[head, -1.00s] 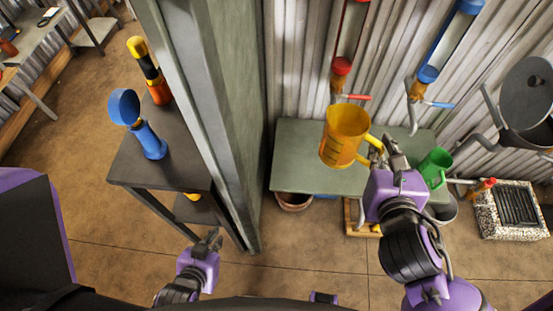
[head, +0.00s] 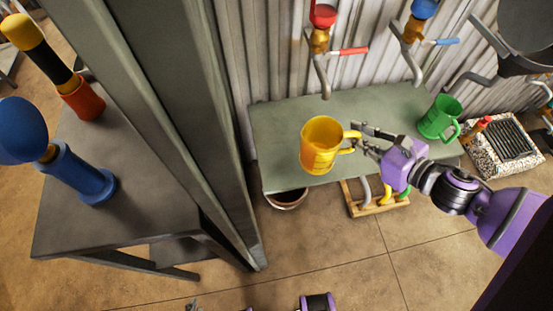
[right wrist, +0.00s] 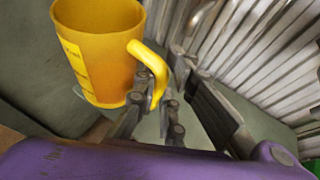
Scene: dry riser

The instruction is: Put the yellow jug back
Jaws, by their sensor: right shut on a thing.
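The yellow jug (head: 320,147) is upright at the left front part of the grey-green bench (head: 282,122). I cannot tell whether its base touches the bench top or hangs just above it. My right gripper (head: 357,140) is shut on the jug's handle, on the jug's right side. In the right wrist view, the jug (right wrist: 100,50) is at upper left, and its handle runs down to my right gripper's fingers (right wrist: 158,108). Of my left gripper, only a small tip (head: 193,305) may show at the bottom edge of the head view, so its state is hidden.
A green jug (head: 439,117) stands at the bench's right end. Red (head: 349,51) and blue (head: 447,42) lever taps with spouts hang above the bench. A grey post (head: 190,110) and a dark table (head: 75,225) with a blue-topped object (head: 80,172) stand left.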

